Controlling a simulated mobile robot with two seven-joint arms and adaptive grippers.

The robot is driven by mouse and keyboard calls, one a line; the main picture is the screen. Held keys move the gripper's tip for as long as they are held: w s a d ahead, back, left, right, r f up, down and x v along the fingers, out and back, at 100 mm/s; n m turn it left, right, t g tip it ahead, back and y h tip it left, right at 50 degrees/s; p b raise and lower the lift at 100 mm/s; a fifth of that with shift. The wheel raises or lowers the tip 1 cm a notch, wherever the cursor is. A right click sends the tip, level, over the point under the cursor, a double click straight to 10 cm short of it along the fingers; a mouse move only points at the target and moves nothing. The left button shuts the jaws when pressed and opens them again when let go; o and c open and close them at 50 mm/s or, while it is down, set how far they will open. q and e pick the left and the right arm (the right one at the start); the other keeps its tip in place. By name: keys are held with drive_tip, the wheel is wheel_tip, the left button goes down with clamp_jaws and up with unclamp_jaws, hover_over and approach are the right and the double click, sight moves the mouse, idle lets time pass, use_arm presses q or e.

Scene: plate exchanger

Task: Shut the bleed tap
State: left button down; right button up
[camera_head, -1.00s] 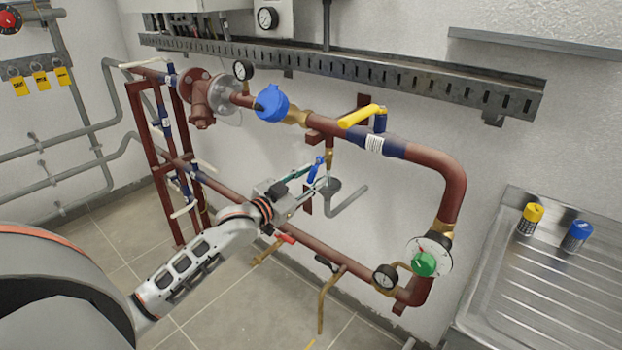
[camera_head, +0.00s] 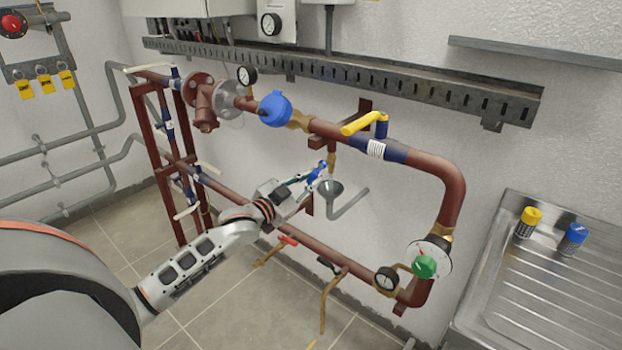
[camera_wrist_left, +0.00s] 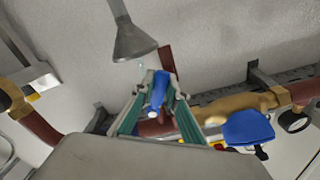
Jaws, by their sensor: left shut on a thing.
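The bleed tap has a blue lever handle (camera_head: 317,171) on a short brass drop (camera_head: 331,160) under the upper red-brown pipe. A grey funnel (camera_head: 331,188) with a bent drain pipe stands just below it. My left gripper (camera_head: 309,180) reaches in from the left and is shut on the blue handle, which slants down to the left. In the left wrist view the blue handle (camera_wrist_left: 158,92) sits between the two green-edged fingers (camera_wrist_left: 157,104), with the funnel (camera_wrist_left: 134,40) close by. The fingers partly hide the handle and the tap body. My right gripper is not in view.
The upper pipe carries a blue cap (camera_head: 274,108) and a yellow lever (camera_head: 363,123). A steel drainer (camera_head: 520,290) stands at the right.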

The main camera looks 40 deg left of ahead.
use_arm(q)
drive_tip(key=m+p, duration=0.1)
drive_tip(key=a+r+m+p, duration=0.1)
drive_tip(key=m, duration=0.1)
drive_tip(key=shift+a+r+m+p, duration=0.2)
drive_tip(key=shift+r+m+p, duration=0.1)
drive_tip(key=r+m+p, duration=0.1)
drive_tip(key=m, duration=0.2)
drive_tip(key=a+r+m+p, duration=0.1)
drive_tip(key=m+p, duration=0.1)
drive_tip(key=r+m+p, duration=0.1)
drive_tip(key=m, duration=0.2)
drive_tip(key=shift+w+a+r+m+p, duration=0.1)
drive_tip(key=shift+a+r+m+p, duration=0.05)
drive_tip(key=shift+a+m+p, duration=0.15)
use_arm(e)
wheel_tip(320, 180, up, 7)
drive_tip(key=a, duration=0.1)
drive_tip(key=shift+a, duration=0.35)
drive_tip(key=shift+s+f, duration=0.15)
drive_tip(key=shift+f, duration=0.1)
use_arm(q)
drive_tip(key=c, duration=2)
unclamp_jaws()
drive_tip(key=shift+r, duration=0.1)
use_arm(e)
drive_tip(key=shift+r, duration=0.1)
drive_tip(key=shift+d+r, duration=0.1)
